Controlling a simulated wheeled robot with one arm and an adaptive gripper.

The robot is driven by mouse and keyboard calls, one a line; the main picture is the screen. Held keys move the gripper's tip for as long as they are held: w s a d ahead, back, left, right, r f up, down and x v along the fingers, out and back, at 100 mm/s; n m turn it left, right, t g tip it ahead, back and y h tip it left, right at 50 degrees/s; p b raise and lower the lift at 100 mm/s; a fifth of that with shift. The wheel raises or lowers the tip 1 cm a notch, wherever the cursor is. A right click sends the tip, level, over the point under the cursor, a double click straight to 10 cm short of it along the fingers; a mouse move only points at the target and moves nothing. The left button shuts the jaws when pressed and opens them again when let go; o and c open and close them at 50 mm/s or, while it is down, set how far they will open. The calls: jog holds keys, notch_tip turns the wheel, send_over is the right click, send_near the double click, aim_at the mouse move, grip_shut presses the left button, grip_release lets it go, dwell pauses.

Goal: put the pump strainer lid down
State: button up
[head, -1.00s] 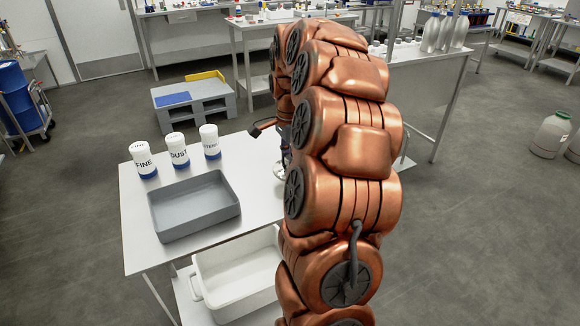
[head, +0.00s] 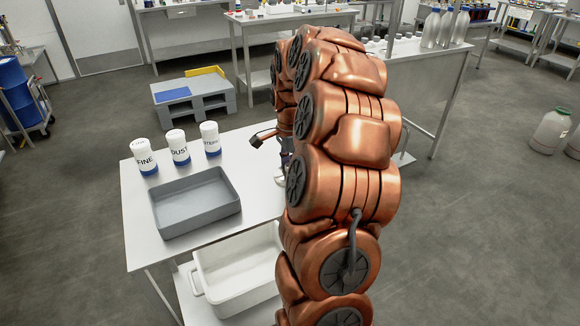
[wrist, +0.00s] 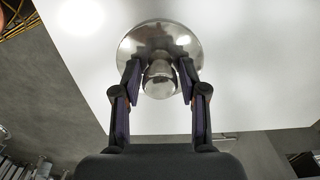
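The pump strainer lid (wrist: 187,45) is a shiny round metal disc with a knob (wrist: 159,80) that points towards my wrist camera. My gripper (wrist: 160,68) has a dark finger on each side of the knob and appears shut on it. The exact finger contact is hard to see. In the head view only a sliver of the lid (head: 280,180) shows beside my arm, low over the right part of the white table (head: 240,228). My arm hides most of the gripper there, and any gap between lid and table cannot be told.
A grey tray (head: 160,217) lies on the table's left part. Behind it stand three white, blue-based labelled containers (head: 146,157) (head: 178,148) (head: 210,140). A white bin (head: 205,285) sits on the lower shelf. Bare tabletop lies between the tray and my arm.

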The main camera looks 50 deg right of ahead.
jog(key=shift+o, duration=1)
jog(key=shift+r, duration=0.25)
notch_tip(320, 180, up, 12)
jog(key=b, duration=0.2)
